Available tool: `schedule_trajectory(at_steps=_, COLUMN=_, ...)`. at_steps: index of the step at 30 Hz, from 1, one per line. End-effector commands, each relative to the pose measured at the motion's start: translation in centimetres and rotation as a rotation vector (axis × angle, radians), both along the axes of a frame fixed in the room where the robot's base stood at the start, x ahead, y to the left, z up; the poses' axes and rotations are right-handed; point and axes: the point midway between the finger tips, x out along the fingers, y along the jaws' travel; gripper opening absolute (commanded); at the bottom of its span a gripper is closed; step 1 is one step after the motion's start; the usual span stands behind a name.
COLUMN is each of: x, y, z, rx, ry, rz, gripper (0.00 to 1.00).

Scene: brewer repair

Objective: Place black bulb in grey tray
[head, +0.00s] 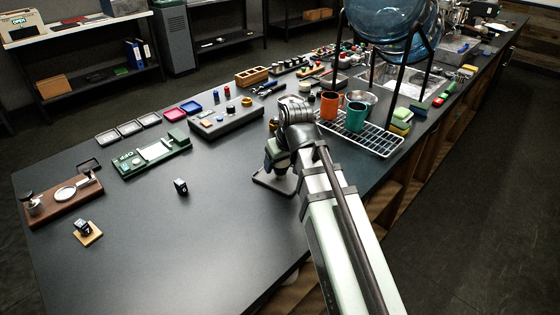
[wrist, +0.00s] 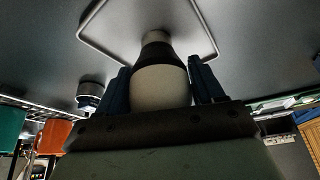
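My gripper (head: 277,160) is low over the table's middle, above a flat tray with a thin light grey rim (head: 262,180). In the wrist view, its two dark blue fingers (wrist: 160,75) are closed on either side of a bulb (wrist: 160,87) with an off-white body and a black end (wrist: 155,46). The black end points toward the tray, whose rim (wrist: 110,53) frames it in the wrist view. Whether the bulb touches the tray is unclear. In the head view, my gripper hides the bulb and part of the tray.
Several small trays, grey (head: 107,137), magenta (head: 175,114) and blue (head: 190,107), line the far edge. A grey control box (head: 225,121) stands behind my gripper. A wire rack (head: 375,140) with orange (head: 330,105) and teal (head: 355,116) mugs is to the right.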

Motion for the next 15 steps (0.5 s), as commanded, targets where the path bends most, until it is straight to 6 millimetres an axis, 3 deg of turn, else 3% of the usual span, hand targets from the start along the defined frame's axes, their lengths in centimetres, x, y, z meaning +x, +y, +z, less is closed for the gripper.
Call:
schedule_trajectory(at_steps=6, x=0.01, y=0.01, z=0.03, rx=0.0, ry=0.0, rz=0.0, gripper=0.88)
schedule_trajectory(at_steps=15, x=0.03, y=0.01, z=0.24, rx=0.0, ry=-0.001, rz=0.0, gripper=0.88)
